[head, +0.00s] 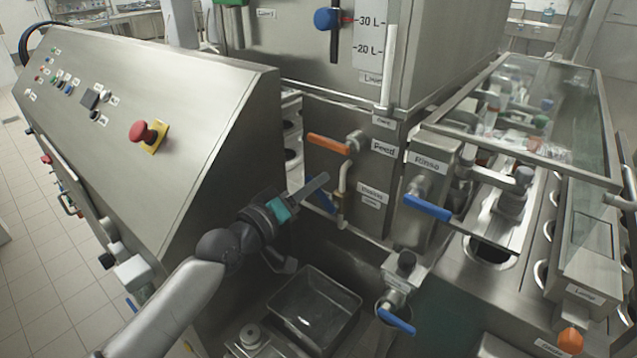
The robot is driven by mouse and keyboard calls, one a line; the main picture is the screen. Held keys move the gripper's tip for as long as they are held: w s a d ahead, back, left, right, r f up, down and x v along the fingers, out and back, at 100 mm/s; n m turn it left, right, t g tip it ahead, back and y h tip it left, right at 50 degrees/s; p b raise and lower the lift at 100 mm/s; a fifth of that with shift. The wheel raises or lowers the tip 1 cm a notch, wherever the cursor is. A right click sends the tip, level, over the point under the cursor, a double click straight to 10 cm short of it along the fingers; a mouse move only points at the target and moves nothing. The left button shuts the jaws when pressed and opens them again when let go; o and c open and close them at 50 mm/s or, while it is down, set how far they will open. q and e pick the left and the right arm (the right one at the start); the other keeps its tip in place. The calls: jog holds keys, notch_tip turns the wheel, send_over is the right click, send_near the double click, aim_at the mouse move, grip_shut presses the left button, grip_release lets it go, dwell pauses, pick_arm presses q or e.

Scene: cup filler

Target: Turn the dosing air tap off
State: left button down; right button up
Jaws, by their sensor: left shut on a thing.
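The dosing air tap (321,198) seems to be the blue lever low on the steel panel, left of a small label (372,195) that is too small to read surely. The lever slants down to the right beside a thin pale pipe. My left gripper (316,187) reaches in from the lower left and is shut on this blue lever. Its grey finger covers the upper part of the lever, and the lower part shows beneath it. The far finger is hidden. My right gripper is not in view.
Above is the orange Feed lever (328,143). The blue Rinse lever (428,207) is to the right, with another blue lever (396,320) below. A sloped control cabinet (180,110) with a red button (142,133) stands close left. A dark tray (314,308) lies below.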

pick_arm(q)
jog(key=shift+w+a+f+n+b, duration=0.2)
jog(key=shift+f+n+b, duration=0.3)
jog(key=shift+n, duration=0.9)
jog(key=shift+w+a+f+n+b, duration=0.15)
jog(key=shift+f+n, duration=0.6)
jog(key=shift+n, duration=0.65)
jog(key=shift+w+a+f+n+b, duration=0.15)
jog(key=shift+f+n+b, duration=0.35)
jog(key=shift+n, duration=0.9)
jog(key=shift+s+f, duration=0.1)
jog(key=shift+f, duration=0.05)
jog(key=c, duration=0.8)
grip_release()
jog(key=shift+a, duration=0.1)
jog(key=shift+b+v, duration=0.75)
jog(key=shift+v, duration=6.85)
